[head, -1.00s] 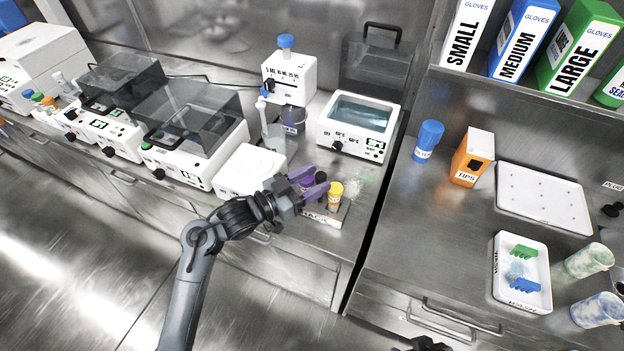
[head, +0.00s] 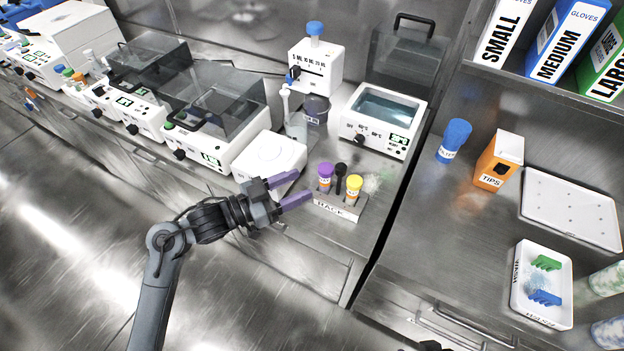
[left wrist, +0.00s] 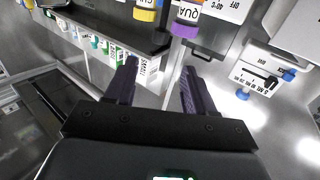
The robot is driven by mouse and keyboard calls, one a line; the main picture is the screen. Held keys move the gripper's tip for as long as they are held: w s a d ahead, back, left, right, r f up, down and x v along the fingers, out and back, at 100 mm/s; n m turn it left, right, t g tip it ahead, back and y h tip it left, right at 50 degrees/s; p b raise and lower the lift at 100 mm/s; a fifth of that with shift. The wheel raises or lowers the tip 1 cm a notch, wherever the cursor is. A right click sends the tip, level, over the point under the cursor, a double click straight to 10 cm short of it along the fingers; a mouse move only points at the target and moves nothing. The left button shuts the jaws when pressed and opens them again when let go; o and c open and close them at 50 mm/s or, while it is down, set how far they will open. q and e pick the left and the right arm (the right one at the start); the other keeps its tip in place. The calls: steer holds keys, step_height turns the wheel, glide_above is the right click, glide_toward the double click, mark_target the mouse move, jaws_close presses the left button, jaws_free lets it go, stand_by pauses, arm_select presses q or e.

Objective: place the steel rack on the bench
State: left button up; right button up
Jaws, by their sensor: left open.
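The steel rack (head: 340,207), labelled RACK, stands upright on the bench (head: 336,234) near its front edge in the head view. It holds a purple-capped tube (head: 325,177), a yellow-capped tube (head: 353,188) and a dark stick-like item (head: 340,175) between them. My left gripper (head: 303,188) is open and empty just left of the rack, its fingers pointing at it. In the left wrist view, the open fingers (left wrist: 160,68) show below the purple cap (left wrist: 185,29) and the yellow cap (left wrist: 145,14), which appear upside down. The rack body is not clear there.
A white box-shaped device (head: 270,156) stands just left of the rack. A water bath (head: 382,121) and a dispenser (head: 315,68) are behind it. A dark gap (head: 385,225) separates this bench from the right bench, which holds a tips box (head: 498,160) and a white tray (head: 541,284).

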arm_select(q)
steer(key=s+a+f+n+t+y, duration=0.1)
steer(key=s+a+f+n+y, duration=0.6)
steer(key=f+y, duration=0.5)
steer(key=s+a+f+g+y, duration=0.1)
steer(key=s+a+f+g, duration=0.1)
steer(key=s, duration=0.5)
steer(key=s+a+f+n+g+y, duration=0.1)
steer(key=s+a+f+g, duration=0.1)
steer(key=s, duration=0.5)
steer(key=s+a+f+n+g, duration=0.1)
steer(key=s+a+f+g, duration=0.1)
steer(key=s, duration=0.5)
steer(key=shift+s+a+f+g+y, duration=0.35)
steer(key=shift+f+g+y, duration=0.05)
steer(key=shift+f+g, duration=0.2)
step_height(320, 180, up, 12)
steer(key=p, duration=1.1)
steer(key=shift+p, duration=0.35)
